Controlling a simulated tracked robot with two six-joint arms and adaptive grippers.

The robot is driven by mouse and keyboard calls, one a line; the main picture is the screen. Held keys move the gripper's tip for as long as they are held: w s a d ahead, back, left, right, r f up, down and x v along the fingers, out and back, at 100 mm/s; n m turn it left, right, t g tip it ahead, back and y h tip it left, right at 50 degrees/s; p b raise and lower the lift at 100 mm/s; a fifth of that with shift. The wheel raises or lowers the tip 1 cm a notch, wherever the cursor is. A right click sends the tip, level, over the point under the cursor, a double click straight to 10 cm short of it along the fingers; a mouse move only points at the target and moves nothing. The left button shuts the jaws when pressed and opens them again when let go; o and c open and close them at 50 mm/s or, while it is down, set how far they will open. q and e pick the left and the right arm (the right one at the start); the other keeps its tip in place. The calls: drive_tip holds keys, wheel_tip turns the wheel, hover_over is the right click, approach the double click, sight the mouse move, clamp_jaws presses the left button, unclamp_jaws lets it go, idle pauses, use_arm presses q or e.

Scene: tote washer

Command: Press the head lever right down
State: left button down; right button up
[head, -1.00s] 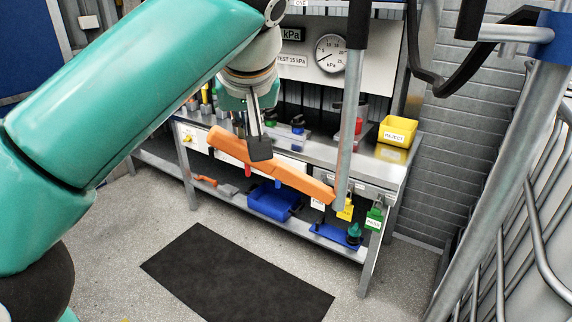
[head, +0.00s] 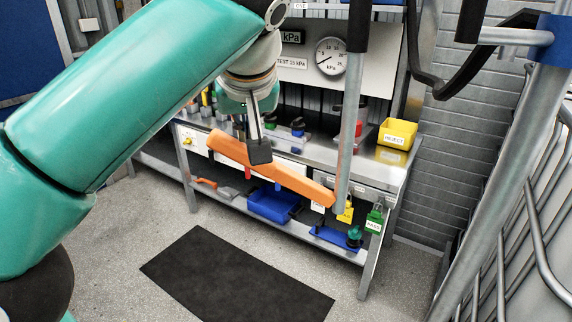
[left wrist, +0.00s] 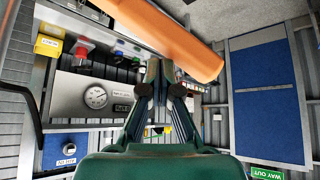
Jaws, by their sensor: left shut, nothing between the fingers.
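A long orange bar (head: 290,180), seemingly the head lever, slants down from left to right in the head view. Its right end meets the lower part of a grey post. My left gripper (head: 259,152) is shut and empty, with its dark fingertips over the bar's middle; I cannot tell whether they touch it. In the left wrist view the bar (left wrist: 165,32) crosses the top, just beyond the shut fingertips (left wrist: 163,78). My right gripper is not in view.
A steel bench (head: 350,168) behind holds a yellow reject bin (head: 397,133), with a pressure dial (head: 331,57) above. A blue tray (head: 272,203) lies on its lower shelf. The grey post (head: 351,110) stands at the bar's right. A black mat (head: 235,275) covers clear floor.

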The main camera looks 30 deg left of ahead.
use_arm(q)
drive_tip(key=shift+f, duration=0.1)
idle(0.4)
wheel_tip(320, 180, down, 19)
drive_tip(key=b, duration=1.6)
drive_tip(key=shift+b, duration=0.4)
idle(0.6)
wheel_tip(320, 180, up, 19)
drive_tip(key=p, duration=1.9)
drive_tip(key=shift+r, duration=0.2)
